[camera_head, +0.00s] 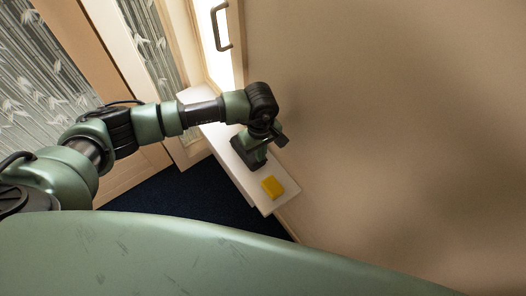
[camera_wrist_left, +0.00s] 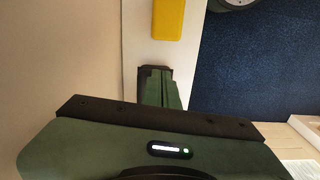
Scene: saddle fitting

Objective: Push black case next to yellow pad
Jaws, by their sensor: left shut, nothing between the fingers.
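The yellow pad (camera_head: 272,187) lies on the white ledge (camera_head: 282,202) near its front end; in the left wrist view it is at the top (camera_wrist_left: 154,18). My left gripper (camera_wrist_left: 163,74) is shut and empty, its fingers pointing toward the pad. A dark block that looks like the black case (camera_wrist_left: 144,86) shows around the fingers, mostly hidden by them. A strip of bare white ledge lies between it and the pad. In the head view my left gripper (camera_head: 254,158) is low over the ledge behind the pad, and the case cannot be told apart from it. My right gripper is out of view.
A beige wall (camera_head: 390,110) runs along the right side of the ledge. A dark blue carpet (camera_head: 200,195) lies below on the left. A door with a metal handle (camera_head: 216,30) stands beyond.

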